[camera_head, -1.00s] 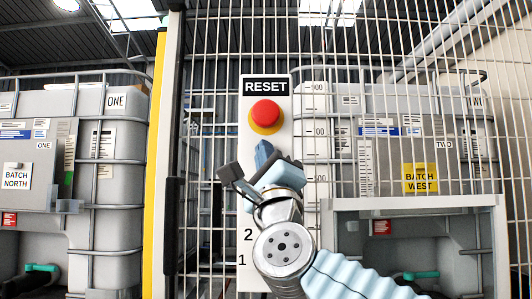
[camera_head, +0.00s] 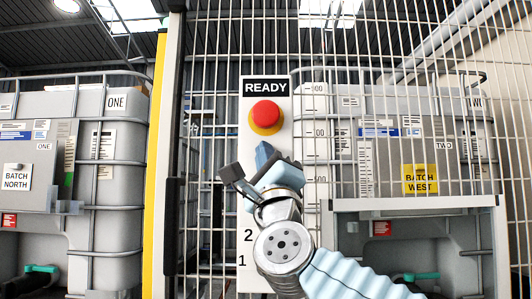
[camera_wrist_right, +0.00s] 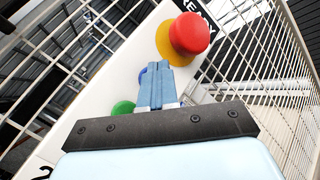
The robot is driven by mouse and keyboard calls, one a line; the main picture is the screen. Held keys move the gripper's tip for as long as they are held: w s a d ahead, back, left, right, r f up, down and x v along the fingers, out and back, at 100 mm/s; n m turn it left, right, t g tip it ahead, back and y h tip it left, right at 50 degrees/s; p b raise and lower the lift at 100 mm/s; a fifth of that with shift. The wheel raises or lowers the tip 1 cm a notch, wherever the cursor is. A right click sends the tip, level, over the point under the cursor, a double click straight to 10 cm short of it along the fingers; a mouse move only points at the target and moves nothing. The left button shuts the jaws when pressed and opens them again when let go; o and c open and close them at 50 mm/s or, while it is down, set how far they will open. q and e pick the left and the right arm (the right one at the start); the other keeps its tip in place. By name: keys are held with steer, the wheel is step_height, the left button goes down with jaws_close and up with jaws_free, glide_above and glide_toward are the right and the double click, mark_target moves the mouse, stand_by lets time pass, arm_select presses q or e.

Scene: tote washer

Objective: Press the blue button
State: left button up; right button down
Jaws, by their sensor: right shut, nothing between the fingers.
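A white control panel (camera_head: 283,139) stands upright on the mesh fence, with a black sign reading READY (camera_head: 265,88) at its top. A red mushroom button (camera_head: 265,113) on a yellow base sits below the sign. My right gripper (camera_head: 263,155) is shut and empty in front of the panel, below the red button. In the right wrist view the blue button (camera_wrist_right: 142,76) is mostly hidden behind the blue fingertips (camera_wrist_right: 154,70), which overlap it; contact is not certain. A green button (camera_wrist_right: 122,108) shows to its lower left. My left gripper is not in view.
A wire mesh fence (camera_head: 400,50) surrounds the panel. A yellow post (camera_head: 156,150) stands to the left. Caged grey tanks stand on both sides, labelled BATCH NORTH (camera_head: 17,176) and BATCH WEST (camera_head: 420,179). The red button is close above my fingers.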

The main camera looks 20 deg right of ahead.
steer(key=shift+s, duration=0.1)
steer(key=shift+s+a, duration=0.15)
steer(key=shift+s, duration=0.35)
steer(key=s+a+b, duration=0.1)
steer(key=s, duration=0.4)
steer(key=shift+s+a+b, duration=0.3)
steer(key=shift+s+a, duration=0.05)
steer(key=shift+s, duration=0.05)
stand_by(0.6)
